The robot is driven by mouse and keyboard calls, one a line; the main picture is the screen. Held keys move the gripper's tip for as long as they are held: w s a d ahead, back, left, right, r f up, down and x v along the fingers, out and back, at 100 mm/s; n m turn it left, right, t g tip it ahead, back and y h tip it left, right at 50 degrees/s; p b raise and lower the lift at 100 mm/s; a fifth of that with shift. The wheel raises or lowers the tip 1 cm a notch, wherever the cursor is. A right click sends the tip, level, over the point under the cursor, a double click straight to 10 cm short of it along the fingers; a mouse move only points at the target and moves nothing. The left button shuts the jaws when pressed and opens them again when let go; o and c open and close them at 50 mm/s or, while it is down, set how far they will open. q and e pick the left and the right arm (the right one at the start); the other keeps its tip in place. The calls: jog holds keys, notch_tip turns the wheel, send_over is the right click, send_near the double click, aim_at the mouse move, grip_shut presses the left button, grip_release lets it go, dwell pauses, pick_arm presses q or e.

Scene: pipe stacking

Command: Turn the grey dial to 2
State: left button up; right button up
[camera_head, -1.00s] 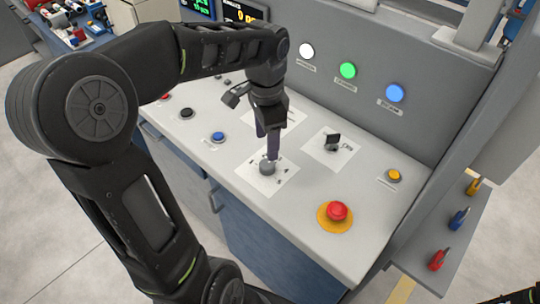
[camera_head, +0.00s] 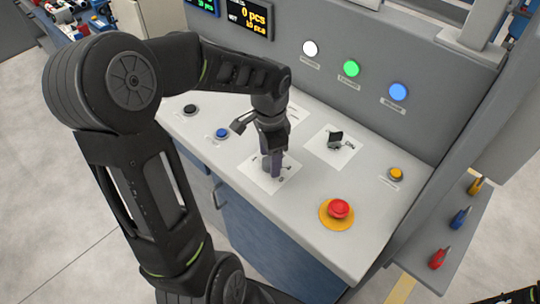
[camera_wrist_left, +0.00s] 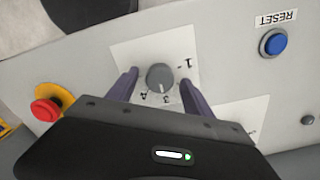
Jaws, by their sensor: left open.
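The grey dial (camera_wrist_left: 160,76) sits on a white label plate (camera_wrist_left: 130,52) with numbers around it; I can make out 1 and 3. My left gripper (camera_wrist_left: 160,85) is open, with one finger on either side of the dial and a gap showing to each. In the head view the left gripper (camera_head: 272,165) points down over the same plate (camera_head: 287,186) and its fingers mostly hide the dial. My right gripper is not in view; only a dark bit of an arm shows at the bottom right corner.
A red emergency button (camera_head: 339,208) on a yellow base stands right of the plate. A black switch (camera_head: 335,139) is behind it, and a blue button (camera_head: 222,132) is to the left. A yellow button (camera_head: 396,174) is near the right edge. Lit buttons line the back panel.

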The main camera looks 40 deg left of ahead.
pick_arm(q)
jog(key=shift+c, duration=0.5)
grip_shut()
jog(key=shift+n+b, duration=0.3)
jog(key=shift+n, duration=0.1)
jog(key=n+b, duration=0.1)
jog(key=n, duration=0.2)
jog(key=shift+f+b, duration=0.1)
jog(key=shift+b, duration=0.2)
jog(key=n+b, duration=0.1)
jog(key=n, duration=0.2)
jog(key=shift+n, duration=0.4)
jog(key=shift+n+b, duration=0.4)
jog(key=shift+n, duration=0.7)
